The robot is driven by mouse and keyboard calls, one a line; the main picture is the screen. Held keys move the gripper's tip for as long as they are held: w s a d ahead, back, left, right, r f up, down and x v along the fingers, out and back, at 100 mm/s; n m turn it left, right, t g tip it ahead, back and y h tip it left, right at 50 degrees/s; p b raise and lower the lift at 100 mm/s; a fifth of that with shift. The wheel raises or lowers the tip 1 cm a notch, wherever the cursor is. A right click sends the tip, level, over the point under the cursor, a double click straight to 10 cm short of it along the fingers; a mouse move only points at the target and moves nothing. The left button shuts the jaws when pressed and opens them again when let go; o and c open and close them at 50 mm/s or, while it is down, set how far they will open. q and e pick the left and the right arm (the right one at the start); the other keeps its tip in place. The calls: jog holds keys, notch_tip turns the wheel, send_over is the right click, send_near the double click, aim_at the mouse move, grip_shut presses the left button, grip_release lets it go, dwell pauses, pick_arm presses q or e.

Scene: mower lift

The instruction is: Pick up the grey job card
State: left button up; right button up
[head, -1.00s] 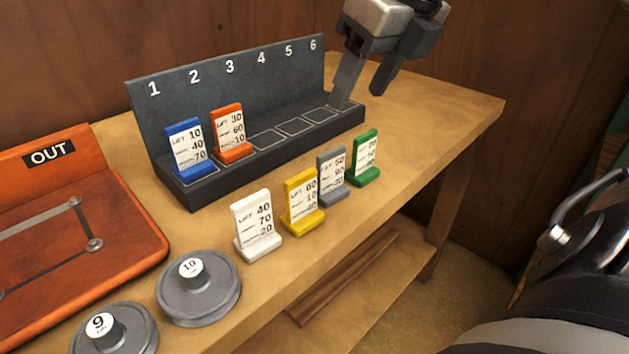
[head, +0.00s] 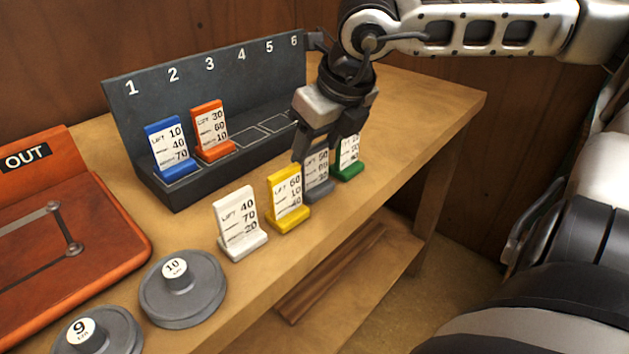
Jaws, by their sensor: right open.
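The grey job card (head: 318,181) stands upright on the bench between the yellow job card (head: 286,198) and the green job card (head: 349,164). My right gripper (head: 317,155) is open, with its fingers pointing down just above and in front of the grey card's top. The fingers hide the card's top edge and part of the green card. I cannot tell whether they touch the card. My left gripper is not in view.
A white card (head: 239,222), round weights (head: 183,300) and an orange OUT tray (head: 120,235) are to the left.

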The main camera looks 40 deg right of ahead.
jog(key=shift+x, duration=1.1)
jog(key=c, duration=0.8)
jog(key=shift+c, duration=0.5)
jog(key=shift+r, duration=0.15)
